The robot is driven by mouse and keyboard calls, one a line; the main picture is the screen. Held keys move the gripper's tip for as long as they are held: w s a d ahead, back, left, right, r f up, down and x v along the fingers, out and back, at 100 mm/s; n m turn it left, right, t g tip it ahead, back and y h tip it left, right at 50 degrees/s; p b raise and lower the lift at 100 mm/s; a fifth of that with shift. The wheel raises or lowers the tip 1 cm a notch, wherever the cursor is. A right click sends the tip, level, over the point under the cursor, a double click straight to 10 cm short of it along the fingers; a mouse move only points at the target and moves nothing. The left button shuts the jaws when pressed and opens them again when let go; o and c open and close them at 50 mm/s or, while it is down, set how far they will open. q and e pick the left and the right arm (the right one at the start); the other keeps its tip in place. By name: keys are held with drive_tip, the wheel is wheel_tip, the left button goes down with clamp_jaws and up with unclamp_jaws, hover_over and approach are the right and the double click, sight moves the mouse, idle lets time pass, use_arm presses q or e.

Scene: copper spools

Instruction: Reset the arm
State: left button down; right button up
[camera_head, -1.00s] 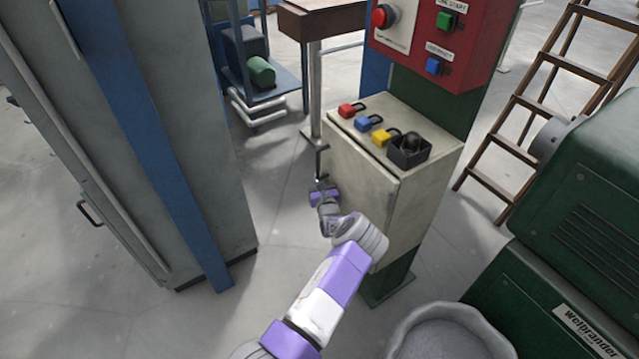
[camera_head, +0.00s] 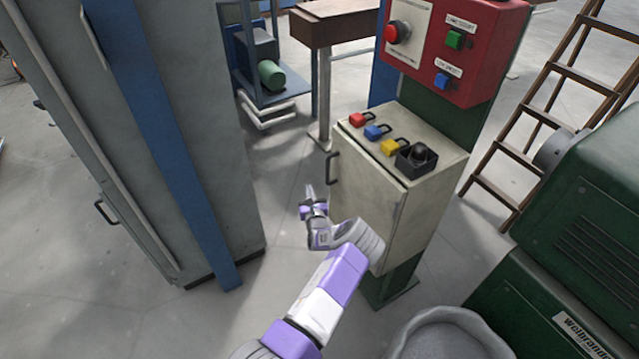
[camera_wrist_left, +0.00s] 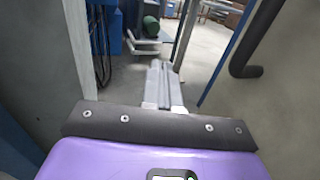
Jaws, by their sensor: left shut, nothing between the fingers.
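My left arm comes up from the bottom of the head view. Its left gripper (camera_head: 309,192) is shut and empty, with its fingers pointing up and away. It is in the open space just left of the beige cabinet (camera_head: 360,195), apart from the cabinet's dark handle (camera_head: 331,168). In the left wrist view the closed fingers (camera_wrist_left: 160,85) show in the middle with nothing between them, and the dark handle (camera_wrist_left: 243,68) is at the right. My right gripper is not in view.
Padlocks in red (camera_head: 357,119), blue (camera_head: 376,132) and yellow (camera_head: 393,146) lie on the cabinet top. A red button box (camera_head: 470,75) is above. A grey locker (camera_head: 200,100) stands left, a green machine (camera_head: 585,220) and a grey tub (camera_head: 440,320) right. Floor between locker and cabinet is clear.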

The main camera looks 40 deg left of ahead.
use_arm(q)
drive_tip(key=s+a+p, duration=0.1)
drive_tip(key=s, duration=0.5)
drive_tip(key=shift+a+f, duration=0.15)
drive_tip(key=shift+a, duration=0.25)
